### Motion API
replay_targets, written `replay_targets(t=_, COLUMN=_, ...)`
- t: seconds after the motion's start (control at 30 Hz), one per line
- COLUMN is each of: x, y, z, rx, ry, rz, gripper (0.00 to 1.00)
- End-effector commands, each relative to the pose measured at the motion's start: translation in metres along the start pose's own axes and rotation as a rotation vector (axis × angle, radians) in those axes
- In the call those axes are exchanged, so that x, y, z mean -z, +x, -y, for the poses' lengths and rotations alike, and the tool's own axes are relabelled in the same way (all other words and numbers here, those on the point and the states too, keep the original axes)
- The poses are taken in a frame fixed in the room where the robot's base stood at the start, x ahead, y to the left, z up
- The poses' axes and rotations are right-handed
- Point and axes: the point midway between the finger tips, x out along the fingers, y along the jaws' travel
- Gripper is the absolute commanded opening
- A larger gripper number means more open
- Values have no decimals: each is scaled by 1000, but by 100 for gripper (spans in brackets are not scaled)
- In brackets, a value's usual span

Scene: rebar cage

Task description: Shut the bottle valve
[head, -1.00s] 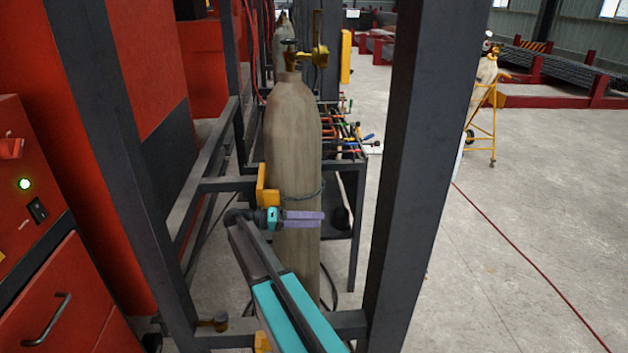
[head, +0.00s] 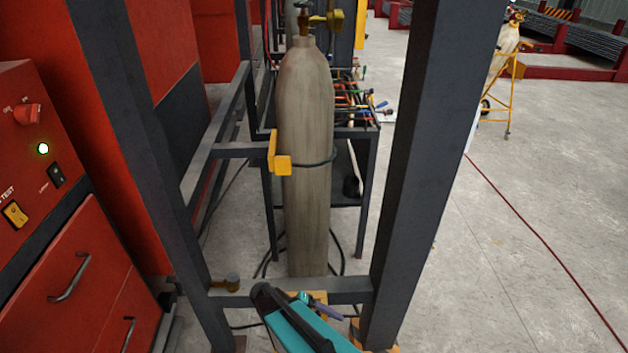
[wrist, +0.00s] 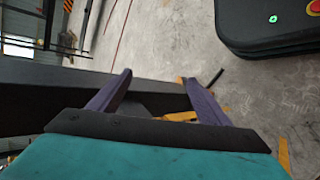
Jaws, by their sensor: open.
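A tall tan gas bottle (head: 306,150) stands upright between dark frame posts in the head view. Its bottle valve (head: 318,20), a brass body with a dark handwheel on top of the bottle, is at the top edge of the picture and partly cut off. My gripper (head: 328,308) is low in the head view, in front of the bottle's foot and far below the valve. In the wrist view my gripper (wrist: 157,92) shows two purple fingers spread apart with nothing between them. The valve and the bottle are not recognisable in the wrist view.
A dark post (head: 428,170) stands right of the bottle, another (head: 150,150) to the left. A low crossbar (head: 350,290) runs before the bottle's foot. A yellow bracket (head: 279,155) holds the bottle. A red cabinet (head: 60,240) is at left; open floor (head: 560,190) lies right.

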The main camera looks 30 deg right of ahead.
Motion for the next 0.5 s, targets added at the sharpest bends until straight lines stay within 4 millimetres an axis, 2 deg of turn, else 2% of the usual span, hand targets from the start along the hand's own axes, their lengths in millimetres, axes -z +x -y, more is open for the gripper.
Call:
replay_targets(t=0.03, x=-24, y=11, z=12, rx=36, ry=-44, rz=20, gripper=71)
replay_targets(t=0.23, x=-106, y=39, z=67, rx=245, ry=-218, rz=96, gripper=71)
replay_targets(t=0.4, x=-158, y=36, z=106, rx=456, ry=-328, rz=117, gripper=71)
replay_targets(t=0.5, x=-173, y=25, z=124, rx=574, ry=-374, rz=102, gripper=71)
